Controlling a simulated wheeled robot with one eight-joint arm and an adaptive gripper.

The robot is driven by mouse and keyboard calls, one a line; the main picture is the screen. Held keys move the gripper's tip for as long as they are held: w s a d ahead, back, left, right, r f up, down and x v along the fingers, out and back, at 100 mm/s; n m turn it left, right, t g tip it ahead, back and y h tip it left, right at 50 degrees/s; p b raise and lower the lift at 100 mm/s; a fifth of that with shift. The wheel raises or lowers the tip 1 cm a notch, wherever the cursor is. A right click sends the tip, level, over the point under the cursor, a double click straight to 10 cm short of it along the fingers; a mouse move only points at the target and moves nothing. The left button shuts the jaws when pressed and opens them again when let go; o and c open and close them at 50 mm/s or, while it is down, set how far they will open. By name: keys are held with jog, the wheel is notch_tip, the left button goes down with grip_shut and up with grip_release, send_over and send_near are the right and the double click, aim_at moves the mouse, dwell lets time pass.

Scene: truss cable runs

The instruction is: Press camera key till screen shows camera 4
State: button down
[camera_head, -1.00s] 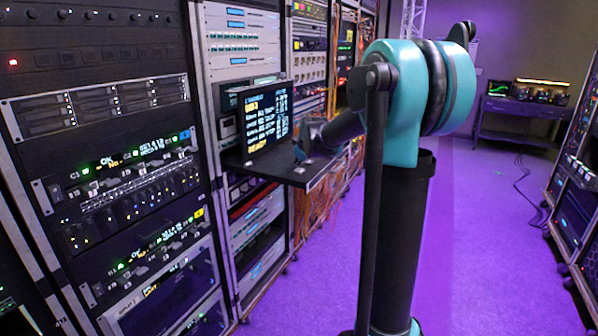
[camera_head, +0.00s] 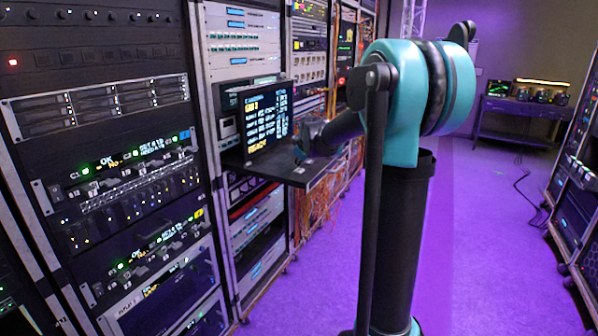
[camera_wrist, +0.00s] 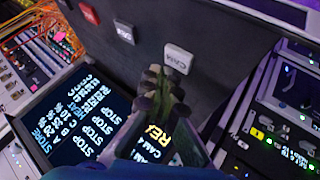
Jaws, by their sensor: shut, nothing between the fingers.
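The monitor screen (camera_head: 266,118) stands on a shelf in the rack, lit with white rows and yellow lines; the bottom yellow line reads READY. Its camera number is too blurred to read surely. In the wrist view the screen (camera_wrist: 75,122) is partly covered by my gripper. A white key (camera_wrist: 179,58), its small label apparently CAM, sits on the dark shelf panel. My gripper (camera_wrist: 164,78) is shut and empty, its tips beside the white key's lower left in the picture; contact cannot be told. In the head view my gripper (camera_head: 301,152) is small at the shelf.
The dark shelf (camera_head: 290,172) juts from the rack. Orange cables (camera_head: 310,205) hang behind it. The purple floor to the right is clear.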

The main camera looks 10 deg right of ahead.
aim_at(299, 171)
jog(key=shift+f, duration=0.1)
dwell(0.3)
jog(key=shift+f, duration=0.3)
jog(key=shift+f, duration=0.4)
dwell(0.9)
jog(key=shift+r, duration=0.8)
jog(key=shift+r, duration=0.1)
jog(key=shift+r, duration=2.4)
